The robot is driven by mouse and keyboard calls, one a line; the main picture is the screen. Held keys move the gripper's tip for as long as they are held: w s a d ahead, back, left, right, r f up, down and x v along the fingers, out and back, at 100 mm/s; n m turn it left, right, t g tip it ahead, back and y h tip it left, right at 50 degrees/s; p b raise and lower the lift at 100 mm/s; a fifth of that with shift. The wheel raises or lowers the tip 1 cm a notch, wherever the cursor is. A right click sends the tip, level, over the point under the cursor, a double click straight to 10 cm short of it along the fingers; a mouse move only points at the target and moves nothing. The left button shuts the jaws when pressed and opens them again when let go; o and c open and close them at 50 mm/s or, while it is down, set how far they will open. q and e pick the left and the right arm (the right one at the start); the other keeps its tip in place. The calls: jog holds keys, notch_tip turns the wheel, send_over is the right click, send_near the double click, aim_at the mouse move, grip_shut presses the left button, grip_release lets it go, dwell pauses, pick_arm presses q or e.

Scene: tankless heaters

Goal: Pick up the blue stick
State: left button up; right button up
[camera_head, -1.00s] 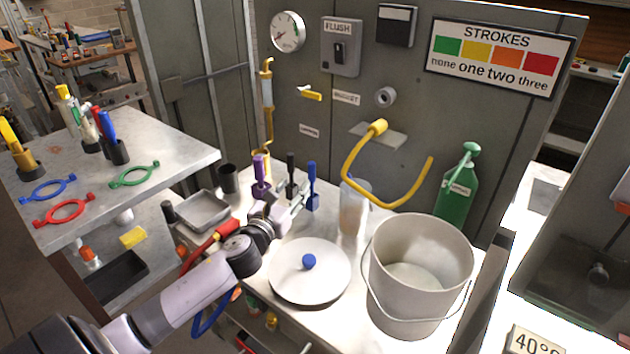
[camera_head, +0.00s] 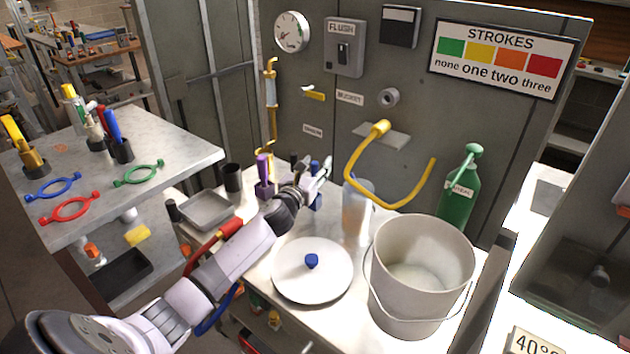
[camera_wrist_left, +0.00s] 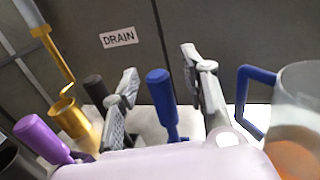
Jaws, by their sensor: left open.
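The blue stick (camera_head: 316,202) stands upright on the white worktop, partly hidden behind my left gripper (camera_head: 314,172) in the head view. In the left wrist view the blue stick (camera_wrist_left: 161,98) has a thick rounded top and a thinner lower part. My left gripper (camera_wrist_left: 160,72) is open, with one finger on each side of the stick in that picture. I see a gap on both sides and no clear contact. The stick's foot is hidden by the gripper body. My right gripper is not in view.
A purple stick (camera_head: 264,170) and a black stick (camera_wrist_left: 95,90) stand left of the blue one. A clear pitcher (camera_head: 357,222) with a blue handle stands close on the right. A white lid (camera_head: 290,283) and a bucket (camera_head: 417,255) are nearer the front.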

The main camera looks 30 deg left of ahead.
pick_arm(q)
grip_shut()
dwell(0.5)
jog(key=shift+r, duration=0.15)
